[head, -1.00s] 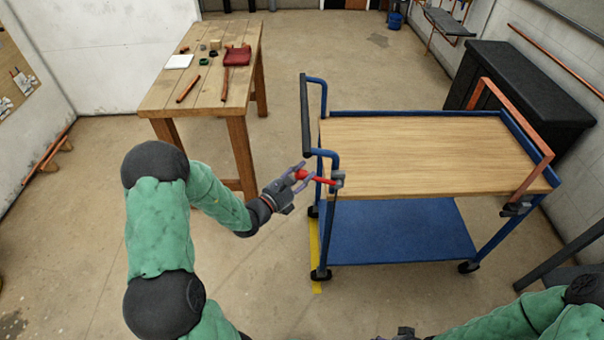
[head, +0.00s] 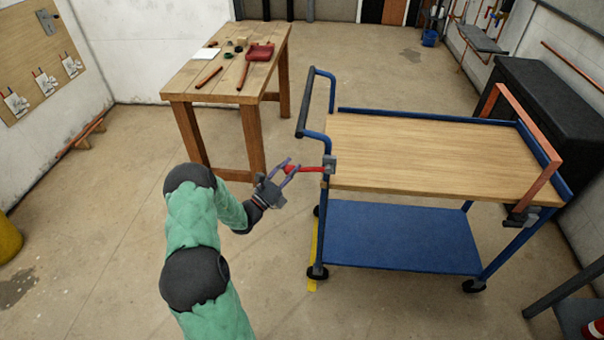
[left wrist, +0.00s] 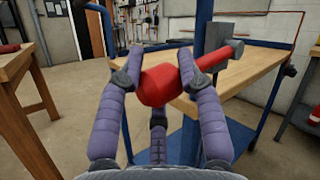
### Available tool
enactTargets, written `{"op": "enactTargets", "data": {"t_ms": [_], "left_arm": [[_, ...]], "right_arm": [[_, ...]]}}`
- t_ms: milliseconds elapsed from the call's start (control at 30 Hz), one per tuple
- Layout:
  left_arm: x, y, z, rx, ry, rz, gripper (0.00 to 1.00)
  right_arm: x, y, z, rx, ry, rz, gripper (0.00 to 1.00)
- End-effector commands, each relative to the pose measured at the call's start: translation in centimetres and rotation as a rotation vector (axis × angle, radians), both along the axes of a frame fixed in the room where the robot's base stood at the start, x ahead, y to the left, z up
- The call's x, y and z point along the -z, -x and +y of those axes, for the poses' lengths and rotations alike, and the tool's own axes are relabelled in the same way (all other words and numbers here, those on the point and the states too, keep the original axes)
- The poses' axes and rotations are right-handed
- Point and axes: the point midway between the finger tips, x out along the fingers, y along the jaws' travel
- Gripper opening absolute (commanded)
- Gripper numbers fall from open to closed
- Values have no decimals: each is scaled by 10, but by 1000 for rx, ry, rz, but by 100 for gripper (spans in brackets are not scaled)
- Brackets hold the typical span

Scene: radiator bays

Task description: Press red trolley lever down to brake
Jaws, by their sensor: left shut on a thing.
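The blue trolley (head: 395,232) has a red lever (head: 308,169) on its near left corner post, joined to a grey bracket (head: 330,164). In the head view the lever sticks out to the left, about level. My left gripper (head: 284,172) is shut on the lever's outer end. In the left wrist view the lever's thick red knob (left wrist: 160,85) sits between my purple fingers (left wrist: 160,72), and its shaft runs up right to the bracket (left wrist: 228,35). My right gripper is out of view.
A wooden table (head: 225,85) with tools and a red item stands behind my left arm. The trolley's wooden top (head: 430,150) is bare except for a copper-coloured frame (head: 535,145) at its right end.

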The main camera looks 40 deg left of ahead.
Motion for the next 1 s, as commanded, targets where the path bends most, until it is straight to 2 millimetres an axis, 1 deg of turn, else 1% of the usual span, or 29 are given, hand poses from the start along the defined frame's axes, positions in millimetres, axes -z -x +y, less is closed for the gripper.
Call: {"op": "enactTargets", "data": {"t_ms": [33, 133, 400, 633, 1000], "left_arm": [[8, -1, -1, 0, 36, -17, 0], [17, -2, -2, 0, 100, -55, 0], [33, -5, -6, -1, 222, -131, 0], [38, -6, -8, -3, 269, -161, 0], [40, -6, -9, -3, 281, -163, 0]], "right_arm": [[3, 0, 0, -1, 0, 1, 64], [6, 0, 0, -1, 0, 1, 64], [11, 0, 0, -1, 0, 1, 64], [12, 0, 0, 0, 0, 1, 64], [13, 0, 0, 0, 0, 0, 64]]}}
